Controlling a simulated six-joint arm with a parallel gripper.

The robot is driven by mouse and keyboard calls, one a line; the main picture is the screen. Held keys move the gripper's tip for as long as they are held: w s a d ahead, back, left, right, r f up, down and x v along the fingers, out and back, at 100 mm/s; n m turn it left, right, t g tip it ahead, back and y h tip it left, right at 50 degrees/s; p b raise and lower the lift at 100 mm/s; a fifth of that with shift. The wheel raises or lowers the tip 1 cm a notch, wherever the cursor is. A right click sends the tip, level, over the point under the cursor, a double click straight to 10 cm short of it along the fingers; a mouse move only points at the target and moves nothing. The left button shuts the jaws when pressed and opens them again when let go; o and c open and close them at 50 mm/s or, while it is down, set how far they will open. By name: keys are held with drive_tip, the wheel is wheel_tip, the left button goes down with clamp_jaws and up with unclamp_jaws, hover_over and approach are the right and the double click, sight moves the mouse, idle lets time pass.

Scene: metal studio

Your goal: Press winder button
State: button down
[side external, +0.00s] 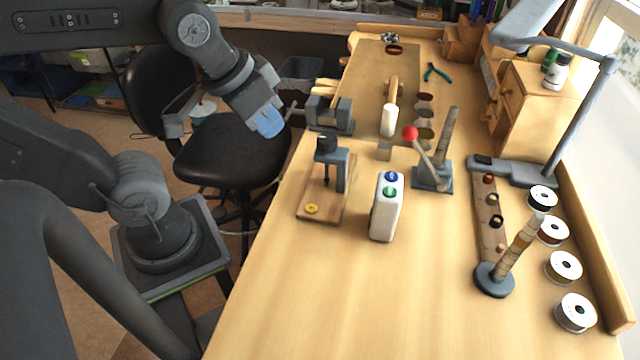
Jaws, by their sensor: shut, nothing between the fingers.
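A white upright box (386,215) stands near the middle of the bench, with a blue button (391,177) and a green button (390,192) on its upper face. I cannot tell for certain which one is the winder button. My gripper (270,125), with light blue fingertips, is shut and empty.
A small press (333,165) on a wooden base stands left of the box. A red-knobbed lever stand (432,178) is behind it to the right. A grey vise (330,113) is near my gripper. White spools (564,267) line the right side. The front bench is clear.

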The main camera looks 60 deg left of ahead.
drive_tip(key=n+g, duration=0.5)
drive_tip(key=n, duration=0.3)
hover_over(308, 209)
drive_tip(key=shift+w+d+r, duration=0.15)
drive_tip(key=shift+r, duration=0.2)
wheel_tip(308, 209, down, 14)
idle(0.4)
drive_tip(key=shift+f, duration=0.95)
drive_tip(key=shift+r, duration=0.1)
wheel_tip(308, 209, up, 15)
